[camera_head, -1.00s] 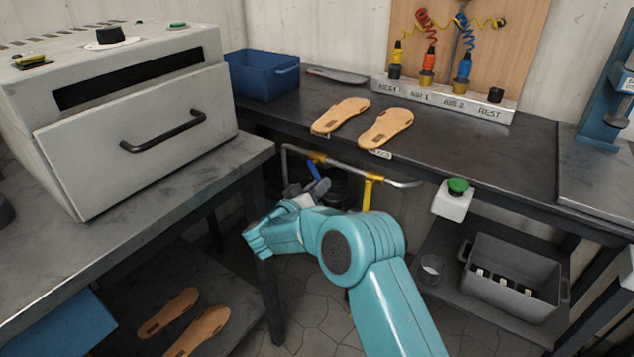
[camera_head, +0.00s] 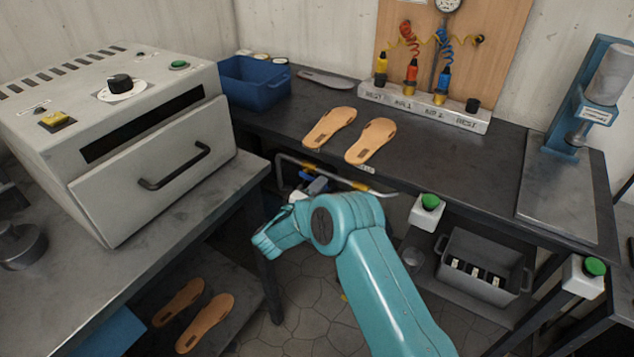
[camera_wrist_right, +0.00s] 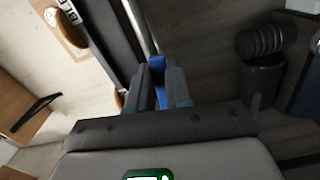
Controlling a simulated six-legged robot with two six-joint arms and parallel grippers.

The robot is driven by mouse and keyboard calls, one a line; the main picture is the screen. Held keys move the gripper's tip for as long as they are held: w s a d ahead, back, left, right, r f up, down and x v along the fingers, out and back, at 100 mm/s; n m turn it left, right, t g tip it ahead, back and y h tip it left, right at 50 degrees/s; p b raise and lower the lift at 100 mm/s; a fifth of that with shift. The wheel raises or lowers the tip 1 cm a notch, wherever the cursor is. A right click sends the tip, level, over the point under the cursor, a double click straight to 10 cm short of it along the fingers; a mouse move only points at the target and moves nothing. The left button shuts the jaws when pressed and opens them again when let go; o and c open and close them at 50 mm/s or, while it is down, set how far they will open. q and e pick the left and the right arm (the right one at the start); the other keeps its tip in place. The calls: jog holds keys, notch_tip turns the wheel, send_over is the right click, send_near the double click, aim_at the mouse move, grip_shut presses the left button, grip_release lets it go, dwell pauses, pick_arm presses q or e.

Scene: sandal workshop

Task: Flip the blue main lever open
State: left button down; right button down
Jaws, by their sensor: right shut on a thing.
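The blue main lever (camera_head: 306,176) is on the metal pipe (camera_head: 325,172) under the front edge of the back bench. My right gripper (camera_head: 317,184) is at the lever, and my teal wrist hides part of that area. In the right wrist view the blue lever (camera_wrist_right: 157,64) shows between the two dark fingers, which are shut on it. The lever's exact angle is hard to tell. My left gripper is not in view.
Two sandal soles (camera_head: 330,127) lie on the bench above the pipe. A yellow fitting (camera_head: 361,186) is on the pipe to the right, and a green button box (camera_head: 427,211) hangs further right. The grey oven (camera_head: 150,180) stands at left.

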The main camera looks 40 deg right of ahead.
jog(key=shift+r+n+p, duration=0.35)
jog(key=shift+n+p, duration=0.3)
jog(key=shift+n, duration=0.25)
jog(key=c, duration=1)
grip_release()
jog(key=shift+c, duration=0.2)
jog(key=v, duration=1.6)
jog(key=shift+a, duration=0.2)
jog(key=shift+s, duration=0.1)
